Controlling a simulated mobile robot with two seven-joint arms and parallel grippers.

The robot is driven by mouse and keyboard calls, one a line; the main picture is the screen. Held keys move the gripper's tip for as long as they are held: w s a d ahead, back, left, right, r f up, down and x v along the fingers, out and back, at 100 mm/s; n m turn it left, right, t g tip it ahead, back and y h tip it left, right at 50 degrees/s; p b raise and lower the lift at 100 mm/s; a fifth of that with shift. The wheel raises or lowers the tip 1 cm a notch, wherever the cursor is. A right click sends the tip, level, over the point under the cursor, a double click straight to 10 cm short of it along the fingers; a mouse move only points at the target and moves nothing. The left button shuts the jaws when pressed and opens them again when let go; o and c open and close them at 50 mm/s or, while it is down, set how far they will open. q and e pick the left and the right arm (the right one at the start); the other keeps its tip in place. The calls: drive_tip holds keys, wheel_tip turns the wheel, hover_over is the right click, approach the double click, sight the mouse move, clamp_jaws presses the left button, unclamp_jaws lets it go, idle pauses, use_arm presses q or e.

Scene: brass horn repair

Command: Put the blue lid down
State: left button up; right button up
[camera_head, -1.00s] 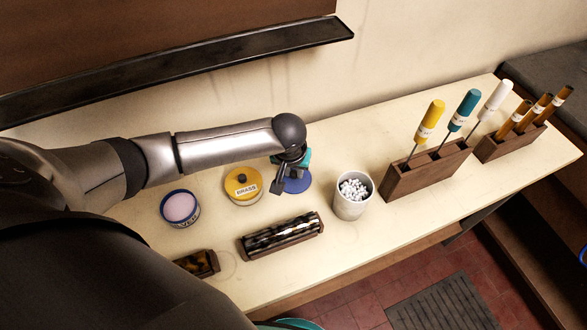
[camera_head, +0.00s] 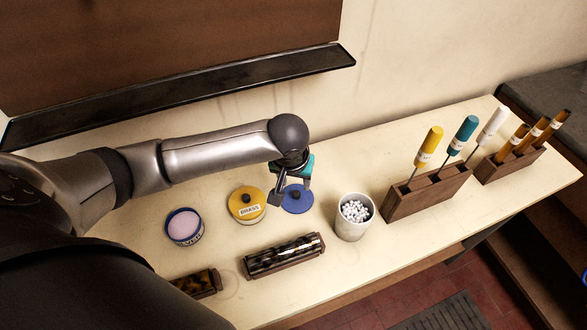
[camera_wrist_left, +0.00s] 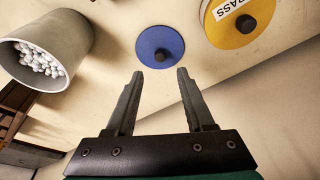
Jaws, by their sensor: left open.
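The blue lid (camera_head: 297,199) lies flat on the bench, knob up, between the yellow-lidded tin and the white cup. It also shows whole in the left wrist view (camera_wrist_left: 160,46), with its dark knob. My left gripper (camera_head: 291,194) is open and empty above the lid's back-left side. In the left wrist view its two fingers (camera_wrist_left: 159,74) are spread apart, with the lid beyond their tips and clear of them. An open blue tin (camera_head: 184,227) with pale pink contents stands without a lid at the left. My right gripper is not seen.
The yellow-lidded tin (camera_head: 247,205) marked BRASS stands close left of the lid. A white cup (camera_head: 353,218) of cotton swabs stands to the right. A dark wooden rack (camera_head: 284,257) lies in front. Tool blocks (camera_head: 428,193) stand farther right.

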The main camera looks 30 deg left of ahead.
use_arm(q)
drive_tip(key=shift+p+v, duration=0.35)
drive_tip(key=shift+v, duration=2.05)
